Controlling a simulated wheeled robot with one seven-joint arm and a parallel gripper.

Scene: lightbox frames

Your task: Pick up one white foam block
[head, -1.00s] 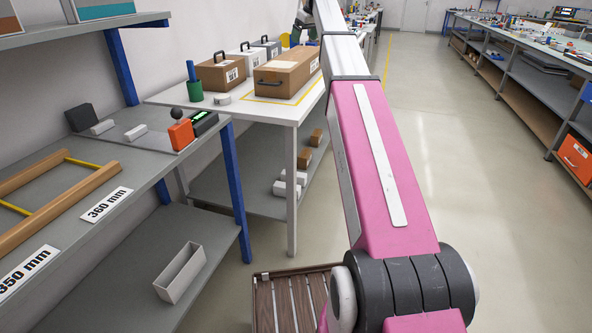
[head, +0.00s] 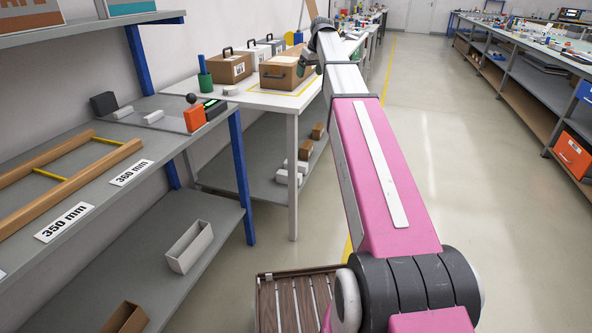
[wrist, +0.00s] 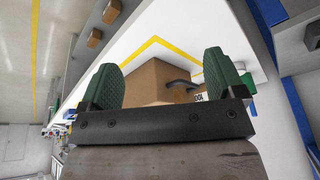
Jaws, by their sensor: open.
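Several white foam blocks are in the head view. Two lie on the left bench, one at the back (head: 123,112) and one on the grey board (head: 153,117). One lies on the white table (head: 231,90) beside the green cup. Others lie on the low shelf under that table (head: 290,176). My gripper (wrist: 161,78) is open and empty, with green ribbed fingers. In the head view it is small and partly hidden by my arm, near the large brown case (head: 282,73). In the wrist view that case shows beyond and between the fingers.
A green cup (head: 205,80) holds a blue rod. The aisle floor at right is clear.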

